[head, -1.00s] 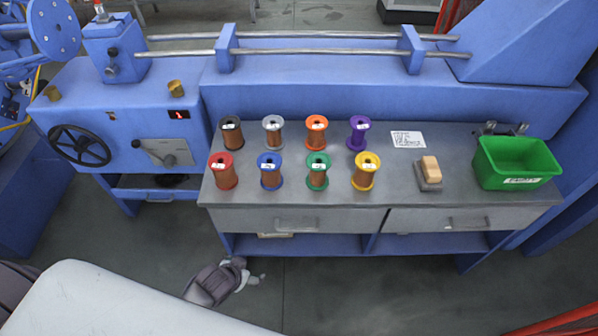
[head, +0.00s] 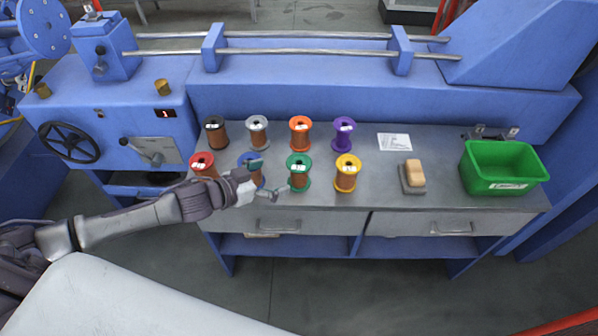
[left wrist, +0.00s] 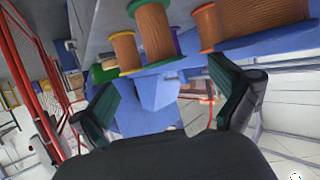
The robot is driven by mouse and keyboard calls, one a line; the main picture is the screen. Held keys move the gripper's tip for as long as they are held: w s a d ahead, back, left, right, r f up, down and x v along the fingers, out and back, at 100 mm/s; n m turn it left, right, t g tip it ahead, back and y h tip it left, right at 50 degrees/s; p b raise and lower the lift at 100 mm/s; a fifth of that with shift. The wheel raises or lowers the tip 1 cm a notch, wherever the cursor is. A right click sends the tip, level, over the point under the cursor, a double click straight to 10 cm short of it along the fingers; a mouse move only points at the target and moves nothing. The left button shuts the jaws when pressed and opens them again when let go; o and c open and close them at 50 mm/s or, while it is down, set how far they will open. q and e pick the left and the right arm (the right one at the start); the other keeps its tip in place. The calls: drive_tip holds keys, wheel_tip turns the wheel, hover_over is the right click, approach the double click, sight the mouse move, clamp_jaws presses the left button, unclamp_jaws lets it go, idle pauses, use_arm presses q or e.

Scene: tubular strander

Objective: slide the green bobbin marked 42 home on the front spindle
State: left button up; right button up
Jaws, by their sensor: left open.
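The green bobbin (head: 299,173), wound with copper wire, stands upright in the front row on the grey workbench. The number on its label is too small to read. My left gripper (head: 262,180) is in front of the blue bobbin (head: 251,160), partly covering it, a short way left of the green bobbin. Its fingers are apart and nothing is between them. In the left wrist view, the gripper (left wrist: 165,95) is open, with copper-wound bobbins above it; one with a green flange (left wrist: 147,5) is near the middle. My right gripper is out of view. I cannot pick out the front spindle.
Red (head: 203,165) and yellow (head: 347,173) bobbins share the front row; black, grey, orange and purple ones stand behind. A tan block (head: 414,173) and a green bin (head: 503,170) are to the right. Long rods (head: 300,53) run behind the bench.

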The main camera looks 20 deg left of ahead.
sight(299, 168)
use_arm(q)
drive_tip(key=x, duration=0.4)
drive_tip(key=shift+w+d+f, duration=0.1)
drive_tip(key=shift+d+f, duration=0.15)
drive_tip(key=shift+f, duration=0.1)
drive_tip(key=x, duration=0.5)
drive_tip(key=shift+a+f, duration=0.1)
drive_tip(key=shift+f, duration=0.05)
drive_tip(key=shift+w, duration=0.25)
drive_tip(key=shift+s, duration=0.15)
drive_tip(key=shift+r, duration=0.2)
drive_tip(key=shift+c, duration=1.1)
drive_tip(key=c, duration=0.8)
drive_tip(key=shift+r, duration=0.1)
drive_tip(key=c, duration=0.5)
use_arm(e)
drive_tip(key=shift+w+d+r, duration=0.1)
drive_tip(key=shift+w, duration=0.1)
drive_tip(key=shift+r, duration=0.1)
